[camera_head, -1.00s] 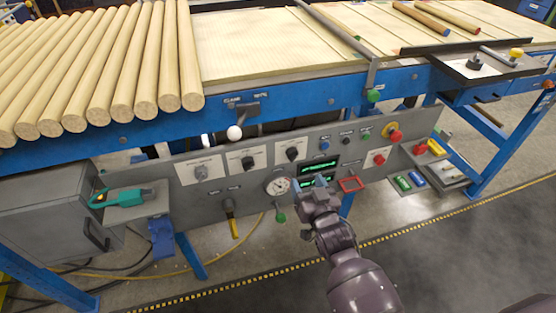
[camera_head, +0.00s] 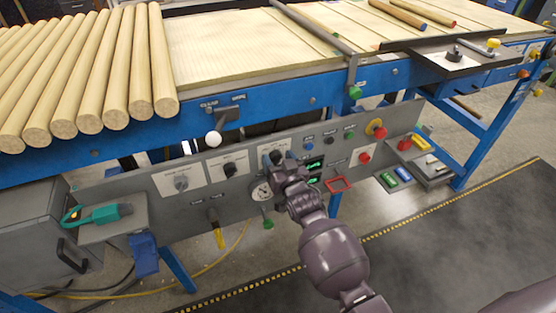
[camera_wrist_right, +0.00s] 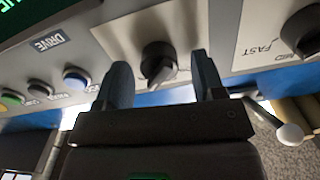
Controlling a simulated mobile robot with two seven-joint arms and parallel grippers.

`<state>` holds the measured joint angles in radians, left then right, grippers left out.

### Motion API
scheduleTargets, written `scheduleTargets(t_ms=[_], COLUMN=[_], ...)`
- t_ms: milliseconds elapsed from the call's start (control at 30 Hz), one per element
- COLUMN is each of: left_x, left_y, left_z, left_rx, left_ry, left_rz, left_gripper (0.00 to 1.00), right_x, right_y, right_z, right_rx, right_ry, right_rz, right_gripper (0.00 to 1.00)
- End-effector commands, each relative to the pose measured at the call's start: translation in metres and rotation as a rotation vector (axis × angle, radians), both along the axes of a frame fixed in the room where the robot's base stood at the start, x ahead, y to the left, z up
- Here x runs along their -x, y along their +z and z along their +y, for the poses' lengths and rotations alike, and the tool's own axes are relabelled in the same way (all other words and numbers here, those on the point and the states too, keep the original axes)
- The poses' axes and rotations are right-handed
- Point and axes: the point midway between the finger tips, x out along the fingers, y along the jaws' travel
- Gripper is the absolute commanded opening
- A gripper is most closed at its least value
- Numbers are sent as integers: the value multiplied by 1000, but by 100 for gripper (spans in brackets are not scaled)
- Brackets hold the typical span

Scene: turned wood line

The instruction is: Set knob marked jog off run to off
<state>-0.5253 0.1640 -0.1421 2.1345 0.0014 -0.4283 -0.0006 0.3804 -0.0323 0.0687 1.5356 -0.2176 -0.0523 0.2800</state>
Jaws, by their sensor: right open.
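A black rotary knob (camera_wrist_right: 158,62) on a white plate shows between my right gripper's fingers in the right wrist view; its plate lettering is not readable. In the head view this is the third knob from the left, and my right gripper (camera_head: 281,162) mostly covers it. In the right wrist view the right gripper (camera_wrist_right: 160,72) is open, with one finger on each side of the knob. Gaps show between fingers and knob, and I cannot tell any contact. My left gripper is out of view.
A gauge (camera_head: 262,192), green displays (camera_head: 314,165), a red frame (camera_head: 338,184) and push buttons (camera_head: 309,143) are close by. A white ball lever (camera_head: 213,138) sticks out above.

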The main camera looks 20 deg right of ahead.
Motion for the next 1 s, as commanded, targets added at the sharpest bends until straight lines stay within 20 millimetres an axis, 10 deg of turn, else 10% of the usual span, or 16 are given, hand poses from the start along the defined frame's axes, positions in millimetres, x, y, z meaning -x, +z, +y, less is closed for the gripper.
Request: scheduleTargets(t_ms=[267,600,1000], left_x=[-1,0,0], left_y=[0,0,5], left_z=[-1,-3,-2], left_rx=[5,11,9], left_ry=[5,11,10], left_rz=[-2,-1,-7], left_gripper=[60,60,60], right_x=[-1,-1,-1], right_y=[0,0,2], right_z=[0,0,0], right_rx=[0,0,88], right_ry=[0,0,-1], right_rz=[0,0,-3], right_gripper=[63,14,14])
